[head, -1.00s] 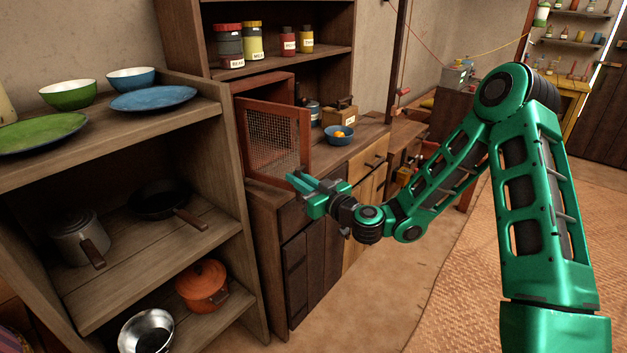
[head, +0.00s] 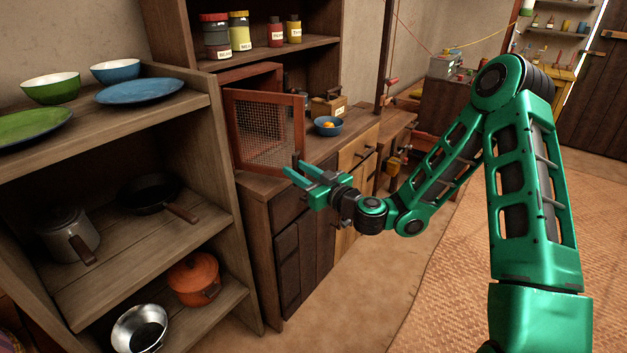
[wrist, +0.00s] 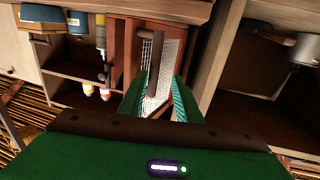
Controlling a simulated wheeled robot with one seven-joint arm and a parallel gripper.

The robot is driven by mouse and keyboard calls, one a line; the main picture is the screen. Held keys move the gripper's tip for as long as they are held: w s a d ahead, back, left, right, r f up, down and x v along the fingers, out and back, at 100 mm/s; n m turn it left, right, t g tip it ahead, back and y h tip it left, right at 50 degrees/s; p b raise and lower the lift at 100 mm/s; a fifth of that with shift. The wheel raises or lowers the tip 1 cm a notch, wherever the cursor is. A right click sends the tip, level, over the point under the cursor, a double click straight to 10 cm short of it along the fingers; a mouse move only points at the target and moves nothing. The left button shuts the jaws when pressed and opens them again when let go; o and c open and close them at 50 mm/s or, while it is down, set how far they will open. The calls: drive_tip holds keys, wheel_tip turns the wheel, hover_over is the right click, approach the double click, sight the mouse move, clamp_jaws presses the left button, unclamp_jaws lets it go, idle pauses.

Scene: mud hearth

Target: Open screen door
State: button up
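The screen door (head: 264,132) is a red-brown frame with wire mesh on a small cabinet (head: 250,73) on the counter. It stands ajar, its right edge swung out from the cabinet front. My gripper (head: 293,173) is at the door's lower right corner, in front of the counter. In the wrist view, the gripper's teal fingers (wrist: 159,100) are apart, with nothing held between them. A dark upright handle (wrist: 154,65) shows against the mesh (wrist: 168,70), just beyond and between the fingertips. Whether a finger touches the door is unclear.
A wooden shelf unit (head: 170,87) with bowls, plates and pots stands close on the left. A blue bowl (head: 328,126) and a wooden box (head: 327,105) sit on the counter right of the door. Jars line the shelf above. Floor is free in front of the counter.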

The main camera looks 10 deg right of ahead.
drive_tip(key=v, duration=0.9)
idle(0.4)
